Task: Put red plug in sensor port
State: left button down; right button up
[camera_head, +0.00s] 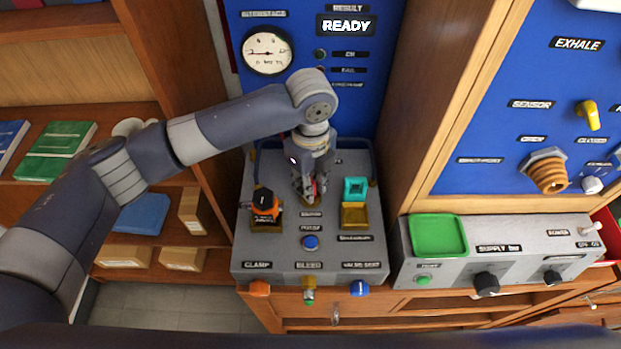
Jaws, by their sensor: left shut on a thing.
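My left gripper (312,196) points down over the middle of the grey testbench (270,245). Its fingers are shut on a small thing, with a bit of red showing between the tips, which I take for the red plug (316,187). The fingers hide most of it, and I cannot tell whether it touches the bench. A SENSOR label (530,104) is on the blue panel at the right, with a yellow knob (588,115) near it and a brass fitting (548,172) lower down. I cannot tell which opening is the sensor port. My right gripper is not in view.
An orange and black part (265,204) stands left of the gripper, and a teal block (355,189) stands right. A gauge (268,52) and READY display (346,26) are behind. A green tray (438,236) sits on the supply box. A wooden post (425,100) divides the panels.

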pick_arm(q)
jog(key=shift+f, duration=0.15)
jog(key=c, duration=1.6)
grip_release()
jog(key=shift+o, duration=0.7)
notch_tip(320, 180, up, 12)
jog(key=b, duration=0.3)
jog(key=shift+r, duration=0.2)
